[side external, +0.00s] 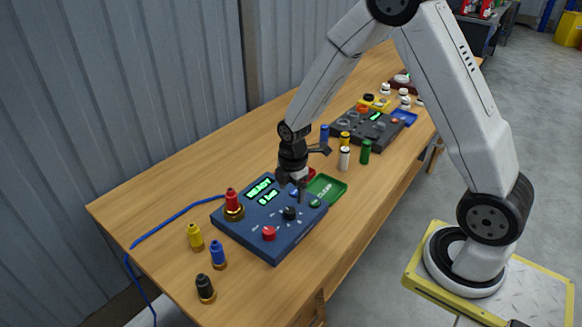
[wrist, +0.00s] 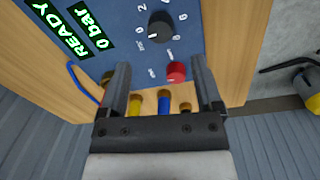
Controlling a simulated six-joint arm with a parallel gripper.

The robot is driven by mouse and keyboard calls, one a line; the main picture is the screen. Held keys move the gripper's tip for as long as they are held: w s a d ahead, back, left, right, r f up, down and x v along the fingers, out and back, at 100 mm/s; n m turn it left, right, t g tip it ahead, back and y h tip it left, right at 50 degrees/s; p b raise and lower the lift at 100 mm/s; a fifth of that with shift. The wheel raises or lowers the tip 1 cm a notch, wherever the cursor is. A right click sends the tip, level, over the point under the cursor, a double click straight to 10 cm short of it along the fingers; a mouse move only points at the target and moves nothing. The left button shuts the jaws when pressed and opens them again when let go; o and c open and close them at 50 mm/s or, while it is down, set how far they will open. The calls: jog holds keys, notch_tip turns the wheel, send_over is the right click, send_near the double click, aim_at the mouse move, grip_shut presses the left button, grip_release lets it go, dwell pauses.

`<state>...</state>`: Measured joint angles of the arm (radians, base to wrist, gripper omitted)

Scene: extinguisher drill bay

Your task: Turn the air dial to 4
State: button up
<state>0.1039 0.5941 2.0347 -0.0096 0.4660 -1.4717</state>
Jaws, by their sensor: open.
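The air dial is a black round knob (side external: 289,213) on the blue control panel (side external: 262,244). The green display (side external: 265,190) reads "READY" and "0 bar", also in the wrist view (wrist: 88,30). My gripper (side external: 303,184) is above the panel's far side. In the wrist view my gripper (wrist: 160,66) is open and empty, its fingers apart, with the dial beyond the fingertips. A red knob (wrist: 176,72) shows between the fingers.
A red-topped fitting (side external: 232,202) stands on the panel's left corner. Yellow (side external: 195,236), blue (side external: 218,254) and black (side external: 205,288) fittings stand beside it. A green tray (side external: 327,187), bottles and a dark panel (side external: 368,126) lie beyond. The table's left part is mostly clear.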

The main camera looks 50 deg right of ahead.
aim_at(291, 210)
jog(key=shift+w+f, duration=0.2)
jog(key=shift+f, duration=3.4)
grip_shut()
